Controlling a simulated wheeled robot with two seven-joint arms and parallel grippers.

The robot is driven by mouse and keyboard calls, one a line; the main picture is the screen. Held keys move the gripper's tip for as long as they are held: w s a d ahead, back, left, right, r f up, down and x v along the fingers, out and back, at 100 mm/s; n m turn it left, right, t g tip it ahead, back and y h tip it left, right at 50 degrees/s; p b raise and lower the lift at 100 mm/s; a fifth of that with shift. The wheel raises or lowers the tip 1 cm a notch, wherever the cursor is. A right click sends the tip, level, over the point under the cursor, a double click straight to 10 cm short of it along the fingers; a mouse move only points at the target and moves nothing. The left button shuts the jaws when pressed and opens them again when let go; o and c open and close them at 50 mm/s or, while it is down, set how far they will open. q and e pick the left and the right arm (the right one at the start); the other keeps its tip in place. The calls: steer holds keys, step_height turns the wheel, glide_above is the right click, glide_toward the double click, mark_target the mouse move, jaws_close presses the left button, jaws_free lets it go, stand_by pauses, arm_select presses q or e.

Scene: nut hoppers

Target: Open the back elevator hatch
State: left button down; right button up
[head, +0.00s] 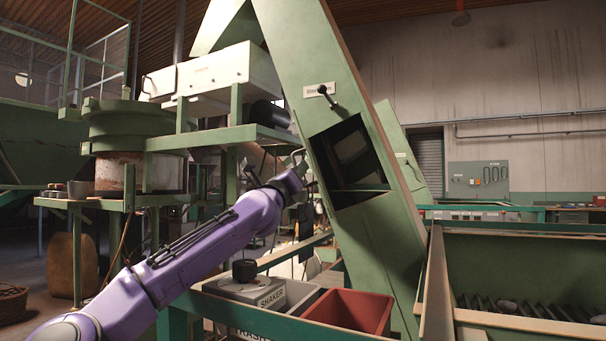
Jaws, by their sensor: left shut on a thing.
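The green sloping elevator (385,215) rises up through the middle of the head view. A dark square opening (345,150) shows in its face, with green parts visible inside. A label and a black knobbed lever (324,92) sit above the opening. My left gripper (306,181) is at the left edge of the opening, at the end of my purple arm. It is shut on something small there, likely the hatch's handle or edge. The hatch panel cannot be made out clearly. My right gripper is not in view.
A red bin (350,311) and a grey box marked SHAKER (246,289) stand below, near the elevator's foot. A green hopper (520,265) with a rim fills the right. A green shelf (222,137) with white boxes stands left of the elevator.

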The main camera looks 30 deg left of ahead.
arm_select(q)
steer(key=shift+w+f, duration=0.1)
steer(key=shift+f, duration=0.15)
steer(key=c, duration=1.5)
jaws_free()
steer(key=shift+c, duration=0.2)
steer(key=shift+o, duration=0.3)
steer(key=shift+r, duration=0.1)
steer(key=s+d+f+b, duration=0.1)
steer(key=s+b, duration=0.2)
steer(key=s, duration=1.1)
steer(key=shift+s+d+f+b, duration=0.2)
steer(key=shift+s+d+b, duration=0.2)
